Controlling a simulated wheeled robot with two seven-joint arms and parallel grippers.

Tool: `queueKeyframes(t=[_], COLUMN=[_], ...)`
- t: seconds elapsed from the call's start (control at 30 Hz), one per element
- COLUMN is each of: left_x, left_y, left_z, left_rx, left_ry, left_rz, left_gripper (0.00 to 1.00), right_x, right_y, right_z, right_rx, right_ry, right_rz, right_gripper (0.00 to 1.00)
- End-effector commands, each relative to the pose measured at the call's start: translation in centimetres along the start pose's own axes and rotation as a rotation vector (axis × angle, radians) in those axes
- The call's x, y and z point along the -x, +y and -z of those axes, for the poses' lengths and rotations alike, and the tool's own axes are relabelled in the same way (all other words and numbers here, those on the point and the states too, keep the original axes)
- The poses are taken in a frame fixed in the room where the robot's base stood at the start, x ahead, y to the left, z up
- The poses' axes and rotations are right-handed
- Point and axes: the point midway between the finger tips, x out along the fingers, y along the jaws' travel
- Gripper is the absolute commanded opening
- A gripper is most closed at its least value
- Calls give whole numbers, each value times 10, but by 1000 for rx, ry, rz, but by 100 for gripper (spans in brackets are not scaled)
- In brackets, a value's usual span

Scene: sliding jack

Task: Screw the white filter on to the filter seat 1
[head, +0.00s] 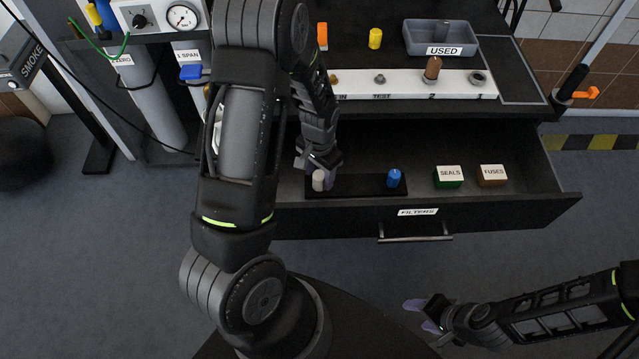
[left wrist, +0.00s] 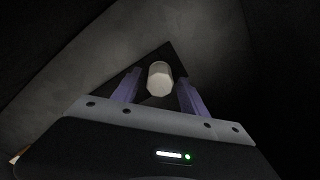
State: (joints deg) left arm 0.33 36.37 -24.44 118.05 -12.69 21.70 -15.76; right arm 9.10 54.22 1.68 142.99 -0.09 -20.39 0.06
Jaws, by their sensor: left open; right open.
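The white filter (head: 318,180) stands upright at the left end of a black holder (head: 352,186) in the open drawer. My left gripper (head: 325,178) is open and down at the filter. In the left wrist view the filter (left wrist: 160,78) lies between the two spread fingers of the left gripper (left wrist: 160,92), with a gap on each side. Filter seat 1 (head: 478,78) is the right-hand seat on the white bench strip and looks empty. My right gripper (head: 421,315) is open and empty at the lower right, away from the drawer.
A blue filter (head: 394,178) stands on the same holder. SEALS (head: 449,177) and FUSES (head: 492,176) boxes sit to its right. A brown filter (head: 432,68) is on seat 2. A grey USED tray (head: 410,37) and a yellow cap (head: 375,38) are behind. The drawer front (head: 340,222) is an edge.

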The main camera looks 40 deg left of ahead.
Motion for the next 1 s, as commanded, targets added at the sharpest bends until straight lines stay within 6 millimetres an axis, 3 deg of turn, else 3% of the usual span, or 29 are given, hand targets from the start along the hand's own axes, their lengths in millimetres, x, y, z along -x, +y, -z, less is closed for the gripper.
queueKeyframes(t=[0.63, 1.0], left_x=[-1, -1], left_y=[0, 0], left_z=[0, 0], left_rx=[0, -1], left_ry=[0, 0], left_rz=[0, 0], left_gripper=[51, 21], right_x=[-2, -2], right_y=[1, 1], right_z=[0, 0], right_rx=[0, 0], right_ry=[1, 1], right_rz=[0, 0], right_gripper=[54, 54])
